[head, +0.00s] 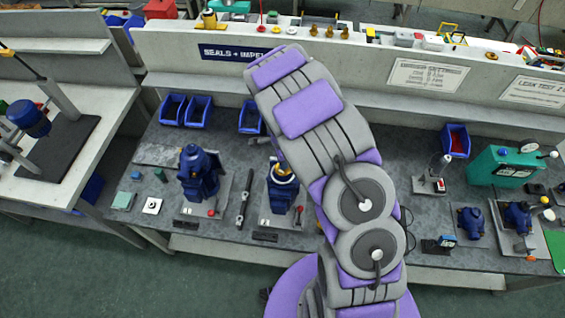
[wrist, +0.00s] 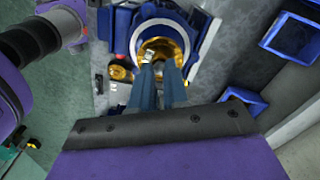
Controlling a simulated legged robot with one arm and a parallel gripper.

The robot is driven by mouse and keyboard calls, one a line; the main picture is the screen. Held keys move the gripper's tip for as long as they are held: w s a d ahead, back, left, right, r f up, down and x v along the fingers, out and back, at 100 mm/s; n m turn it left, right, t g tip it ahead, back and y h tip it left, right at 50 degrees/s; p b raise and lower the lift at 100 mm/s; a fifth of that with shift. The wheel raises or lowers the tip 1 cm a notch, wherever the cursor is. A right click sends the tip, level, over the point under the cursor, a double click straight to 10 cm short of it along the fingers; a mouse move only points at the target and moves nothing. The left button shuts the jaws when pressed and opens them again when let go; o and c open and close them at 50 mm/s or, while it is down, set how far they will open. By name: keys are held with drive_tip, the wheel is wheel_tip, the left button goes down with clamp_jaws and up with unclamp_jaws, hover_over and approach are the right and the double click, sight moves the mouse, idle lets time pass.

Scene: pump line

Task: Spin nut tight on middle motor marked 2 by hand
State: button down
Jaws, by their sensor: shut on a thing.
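The blue motor (head: 283,192) at the bench's middle stands upright, with a brass-coloured ring (head: 283,168) on top. I cannot read a number on it. My arm covers the bench just to its right. In the wrist view the motor's blue body (wrist: 122,32) surrounds a round brass opening (wrist: 178,48). My gripper (wrist: 161,66) is over this opening, its two blue-grey fingers close together and shut on the nut. A small silvery piece (wrist: 148,55) shows at the fingertips. The nut is mostly hidden by the fingers. In the head view my gripper is hidden behind my arm.
Another blue motor (head: 198,175) stands to the left on its own plate. A dark bar-like tool (head: 244,200) lies between the two motors. Blue bins (head: 198,110) line the bench's back. A green case (head: 503,166) and smaller blue pumps (head: 471,222) are at right.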

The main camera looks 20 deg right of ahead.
idle(0.3)
drive_tip(key=shift+m+p, duration=2.1)
drive_tip(key=shift+m, duration=1.3)
drive_tip(key=shift+p, duration=0.35)
drive_tip(key=m+p, duration=0.1)
drive_tip(key=m, duration=0.3)
drive_tip(key=shift+m+p, duration=0.3)
drive_tip(key=shift+m, duration=1.3)
drive_tip(key=m, duration=0.7)
